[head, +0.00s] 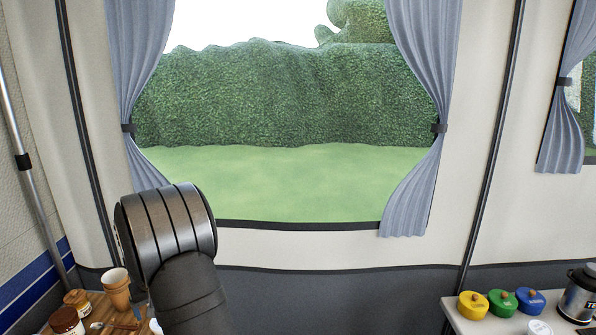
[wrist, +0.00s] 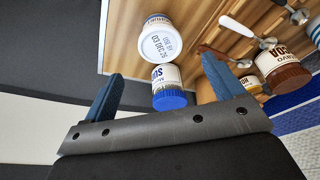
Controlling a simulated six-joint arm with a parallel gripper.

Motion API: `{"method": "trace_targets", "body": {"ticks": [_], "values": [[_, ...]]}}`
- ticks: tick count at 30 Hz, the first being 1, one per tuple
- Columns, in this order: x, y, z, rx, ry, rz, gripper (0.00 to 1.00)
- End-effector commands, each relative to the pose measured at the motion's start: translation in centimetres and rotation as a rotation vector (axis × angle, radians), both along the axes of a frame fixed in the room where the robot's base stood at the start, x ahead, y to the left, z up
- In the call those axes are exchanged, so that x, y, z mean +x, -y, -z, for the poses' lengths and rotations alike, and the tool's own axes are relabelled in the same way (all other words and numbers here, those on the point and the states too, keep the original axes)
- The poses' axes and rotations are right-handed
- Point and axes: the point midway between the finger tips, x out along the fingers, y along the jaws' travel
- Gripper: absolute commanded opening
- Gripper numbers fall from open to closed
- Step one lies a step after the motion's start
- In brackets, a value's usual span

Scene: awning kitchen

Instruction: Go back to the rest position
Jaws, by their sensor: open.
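My gripper (wrist: 162,66) is in the wrist view, its two blue fingers spread wide apart and open. Nothing is clamped between them. A jar with a blue lid (wrist: 169,100) and a white-topped jar with printed text (wrist: 161,44) appear between and beyond the fingers, over a wooden surface (wrist: 122,40). I cannot tell how far the fingertips are from these jars.
A brown-lidded jar (wrist: 289,76) and spoons lie near the right finger. In the head view, stacked brown cups (head: 117,290) and jars stand at lower left. A right-hand counter holds yellow (head: 472,306), green (head: 502,304) and blue (head: 530,302) containers and a kettle (head: 580,296).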

Motion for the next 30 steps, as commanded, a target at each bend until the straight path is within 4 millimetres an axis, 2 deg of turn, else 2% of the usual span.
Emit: {"method": "trace_targets", "body": {"ticks": [1,3,20,26,30], "values": [[-0.2,0.1,-0.8,0.001,0.001,0.0,0.86],[0.2,-0.1,1.4,-0.004,-0.005,0.0,0.86],[2.4,-1.8,11.4,-0.002,-0.003,0.0,0.86],[2.5,-1.9,7.3,0.002,0.003,0.0,0.86],[2.7,0.4,5.6,0.001,0.001,0.004,0.86]]}}
